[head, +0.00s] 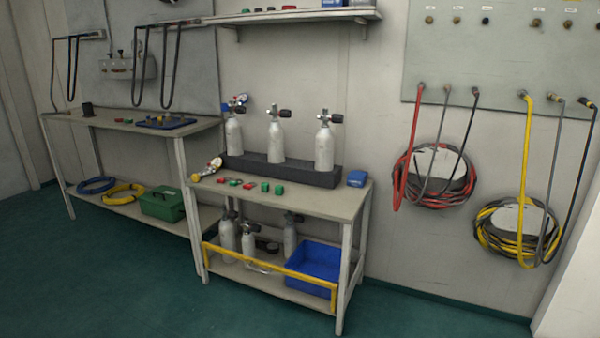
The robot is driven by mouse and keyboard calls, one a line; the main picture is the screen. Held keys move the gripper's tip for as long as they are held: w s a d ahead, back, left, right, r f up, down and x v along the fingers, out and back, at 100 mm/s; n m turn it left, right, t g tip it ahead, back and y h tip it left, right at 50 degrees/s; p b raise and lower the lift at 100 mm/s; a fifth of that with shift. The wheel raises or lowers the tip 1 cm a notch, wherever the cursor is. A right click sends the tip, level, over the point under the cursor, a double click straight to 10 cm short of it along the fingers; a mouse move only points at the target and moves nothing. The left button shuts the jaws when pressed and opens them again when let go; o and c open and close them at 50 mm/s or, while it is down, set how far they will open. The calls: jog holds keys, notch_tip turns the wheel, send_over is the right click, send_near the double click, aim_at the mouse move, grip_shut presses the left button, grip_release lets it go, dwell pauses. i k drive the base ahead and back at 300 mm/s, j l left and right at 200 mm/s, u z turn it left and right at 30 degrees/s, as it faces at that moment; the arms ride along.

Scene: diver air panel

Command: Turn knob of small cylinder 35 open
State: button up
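Three small white-grey cylinders stand upright in a dark holder (310,176) on the middle bench: a left one (234,138), a middle one (276,142) and a right one (324,148). Each has a valve on top with a dark knob pointing right: left knob (239,110), middle knob (285,113), right knob (337,118). A blue-and-metal fitting sits by the left valve. More small cylinders (228,236) stand on the lower shelf, partly hidden. No number is legible, so I cannot tell which is cylinder 35 or whether its knob is open. My gripper is not in view.
The middle bench (320,200) carries small red and green items, a gauge (212,168) and a blue box (357,178). A yellow rail (270,263) fronts its lower shelf. Hose coils (437,180) hang at right. The green floor (130,290) in front is clear.

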aim_at(239, 110)
jog(key=i+l+u, duration=0.1)
jog(key=i+u, duration=0.15)
jog(key=i, duration=0.65)
